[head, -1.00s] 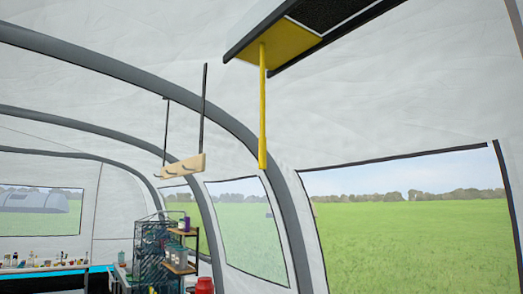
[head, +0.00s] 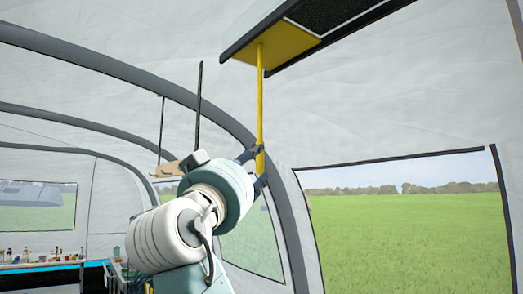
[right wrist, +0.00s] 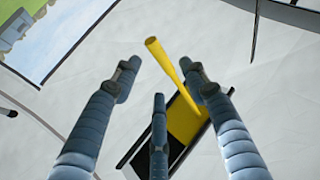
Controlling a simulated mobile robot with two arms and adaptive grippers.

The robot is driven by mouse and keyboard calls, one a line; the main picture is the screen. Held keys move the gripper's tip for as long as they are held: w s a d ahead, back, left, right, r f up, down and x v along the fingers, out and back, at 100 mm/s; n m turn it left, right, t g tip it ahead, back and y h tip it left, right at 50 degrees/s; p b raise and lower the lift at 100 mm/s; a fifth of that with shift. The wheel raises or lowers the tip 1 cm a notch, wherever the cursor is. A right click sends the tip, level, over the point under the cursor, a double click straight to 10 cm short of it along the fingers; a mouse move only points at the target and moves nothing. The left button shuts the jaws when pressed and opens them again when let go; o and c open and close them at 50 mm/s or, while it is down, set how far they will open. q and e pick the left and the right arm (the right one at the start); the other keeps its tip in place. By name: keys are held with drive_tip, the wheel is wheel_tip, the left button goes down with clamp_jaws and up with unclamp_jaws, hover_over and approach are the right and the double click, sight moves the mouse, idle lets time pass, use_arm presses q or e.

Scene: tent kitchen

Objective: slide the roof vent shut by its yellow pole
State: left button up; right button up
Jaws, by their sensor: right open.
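The yellow pole (head: 260,100) hangs straight down from the yellow panel (head: 284,46) of the roof vent. Dark mesh (head: 325,12) shows beside the panel, so the vent is at least partly open. My right gripper (head: 258,165) is open at the pole's lower end, with the pole appearing between its fingertips. In the right wrist view the pole (right wrist: 163,58) lies between the spread fingers, closest to the right-hand one; I cannot tell if they touch. The yellow panel (right wrist: 184,122) shows behind the fingers there. My left gripper is out of view.
A wooden bar (head: 167,169) hangs on dark straps to the left, partly behind my right arm. A counter with small items (head: 40,262) stands at far left. Grey tent arches (head: 120,76) curve overhead. The space right of the pole, before the window (head: 410,220), is clear.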

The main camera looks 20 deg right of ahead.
sight(262, 157)
drive_tip(key=p+x, duration=0.3)
drive_tip(key=x, duration=0.3)
drive_tip(key=shift+w+d+r, duration=0.1)
drive_tip(key=shift+d+r, duration=0.1)
drive_tip(key=shift+r, duration=0.05)
drive_tip(key=shift+w+d+r+p, duration=0.1)
drive_tip(key=shift+w+d+p, duration=0.25)
drive_tip(key=shift+w+p, duration=0.25)
drive_tip(key=shift+c, duration=0.5)
clamp_jaws()
drive_tip(key=shift+s, duration=0.1)
